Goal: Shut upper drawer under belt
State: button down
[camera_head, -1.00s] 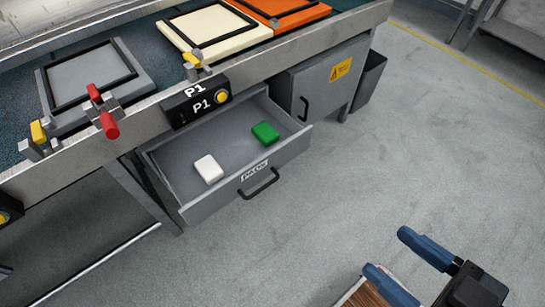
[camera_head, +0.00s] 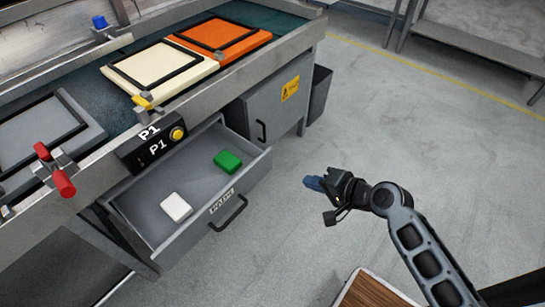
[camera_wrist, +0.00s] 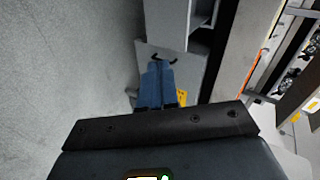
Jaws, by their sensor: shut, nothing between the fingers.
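The upper drawer (camera_head: 182,240) under the belt is pulled out. It is a grey box with a dark bar handle (camera_head: 230,213) and a label on its front. A white block (camera_head: 176,206) and a green block (camera_head: 228,161) lie inside it. My gripper (camera_head: 308,182), with blue fingers, is to the right of the drawer front, apart from the handle, and points left. In the wrist view the blue fingers (camera_wrist: 157,85) are together with nothing between them. Beyond their tips a grey front with a dark handle (camera_wrist: 163,57) shows.
The conveyor frame (camera_head: 230,85) runs above the drawer, carrying cream (camera_head: 158,60) and orange (camera_head: 222,36) panels. A P1 button box (camera_head: 152,147) hangs over the drawer. A grey cabinet (camera_head: 272,108) and dark bin (camera_head: 320,92) stand behind. Open floor lies to the right.

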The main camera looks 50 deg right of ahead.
jog(key=w+d+m, duration=0.1)
jog(key=w+d, duration=0.1)
jog(key=w, duration=0.1)
jog(key=b, duration=0.1)
send_near(264, 157)
notch_tip(264, 157, down, 4)
jog(key=shift+y, duration=0.3)
jog(key=w, duration=0.4)
jog(key=shift+w+d+r, duration=0.15)
jog(key=shift+w+d, duration=0.05)
jog(key=shift+d, duration=0.1)
jog(key=shift+w, duration=0.45)
jog(key=w+b, duration=0.5)
jog(key=w, duration=1.7)
jog(key=shift+w+r, duration=0.1)
jog(key=shift+r, duration=0.1)
